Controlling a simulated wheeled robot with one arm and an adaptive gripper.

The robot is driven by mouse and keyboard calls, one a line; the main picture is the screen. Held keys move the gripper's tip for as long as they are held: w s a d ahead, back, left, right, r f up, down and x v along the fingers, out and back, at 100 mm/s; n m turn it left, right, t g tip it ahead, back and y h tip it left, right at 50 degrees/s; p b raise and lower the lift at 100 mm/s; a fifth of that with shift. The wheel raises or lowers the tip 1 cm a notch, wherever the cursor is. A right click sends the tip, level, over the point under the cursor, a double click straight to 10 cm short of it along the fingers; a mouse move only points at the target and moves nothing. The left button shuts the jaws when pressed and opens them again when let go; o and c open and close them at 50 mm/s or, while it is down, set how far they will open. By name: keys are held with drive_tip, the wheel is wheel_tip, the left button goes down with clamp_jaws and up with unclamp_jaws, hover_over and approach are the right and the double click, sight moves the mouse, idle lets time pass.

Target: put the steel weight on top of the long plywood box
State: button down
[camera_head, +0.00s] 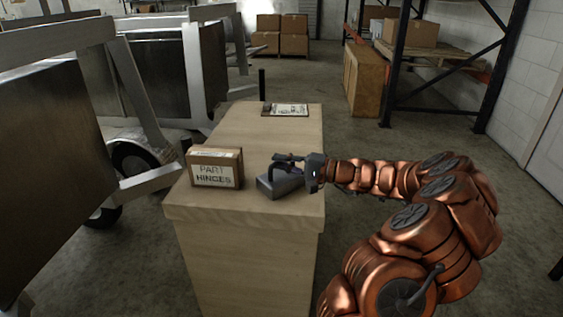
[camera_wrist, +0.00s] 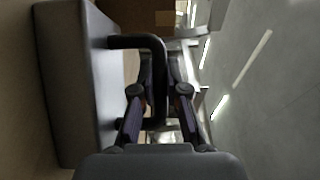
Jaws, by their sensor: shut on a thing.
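The steel weight (camera_head: 281,183) is a dark grey block with a handle, at the top of the near part of the long plywood box (camera_head: 249,245). Whether it rests on the wood or hangs slightly above cannot be told. My gripper (camera_head: 287,159) comes in from the right and is shut on the handle. In the wrist view the weight (camera_wrist: 75,85) is at left, its dark handle between the fingers of my gripper (camera_wrist: 160,78). The pale wood surface shows beyond the weight at the far left.
A carton labelled part hinges (camera_head: 215,168) stands left of the weight on the same top. A clipboard (camera_head: 285,109) lies at the far end. The top between them is clear. Aluminium trailers (camera_head: 60,130) stand at left, a shelf rack (camera_head: 400,65) at back right.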

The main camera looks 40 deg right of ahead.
drive_tip(key=c, duration=1.2)
unclamp_jaws()
drive_tip(key=shift+r, duration=0.1)
